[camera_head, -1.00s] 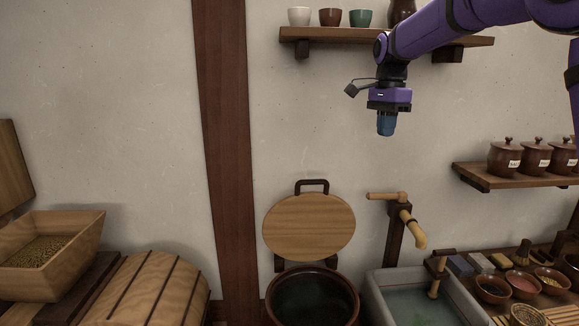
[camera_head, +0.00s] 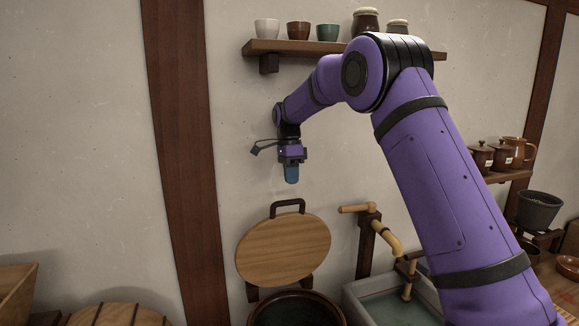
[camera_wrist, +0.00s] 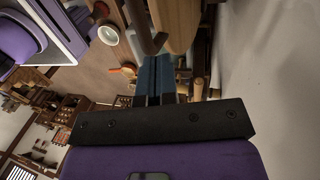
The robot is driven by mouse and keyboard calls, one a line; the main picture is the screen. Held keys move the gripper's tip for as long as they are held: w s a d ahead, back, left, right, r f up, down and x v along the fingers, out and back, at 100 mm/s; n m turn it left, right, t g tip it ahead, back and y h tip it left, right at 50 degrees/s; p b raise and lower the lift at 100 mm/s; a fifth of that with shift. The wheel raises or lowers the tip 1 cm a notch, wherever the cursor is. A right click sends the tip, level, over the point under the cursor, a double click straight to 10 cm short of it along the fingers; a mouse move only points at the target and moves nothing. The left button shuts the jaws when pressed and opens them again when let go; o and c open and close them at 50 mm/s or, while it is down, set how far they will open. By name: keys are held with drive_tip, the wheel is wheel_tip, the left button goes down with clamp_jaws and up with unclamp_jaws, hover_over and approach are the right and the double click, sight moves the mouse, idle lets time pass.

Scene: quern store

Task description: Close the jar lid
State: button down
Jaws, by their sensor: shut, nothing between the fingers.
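The round wooden lid (camera_head: 284,250) stands open, tilted up against the wall behind the jar. A dark handle (camera_head: 288,204) sits at its top edge. The dark round jar (camera_head: 297,309) is below it, uncovered, its lower part cut off by the picture edge. My gripper (camera_head: 291,181) points down, shut and empty, just above the lid's handle in the head view. In the wrist view the blue fingers (camera_wrist: 155,75) are together, with the dark handle (camera_wrist: 144,30) and the wooden lid (camera_wrist: 178,24) just beyond their tips. I see no clear contact.
A wall shelf (camera_head: 345,50) with cups and jars is above my gripper. A wooden spout (camera_head: 383,236) and a stone basin (camera_head: 378,303) stand right of the jar. A dark wooden post (camera_head: 183,160) is to the left. The wall around the lid is bare.

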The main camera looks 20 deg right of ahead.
drive_tip(key=shift+x, duration=2.1)
drive_tip(key=shift+s+d, duration=0.1)
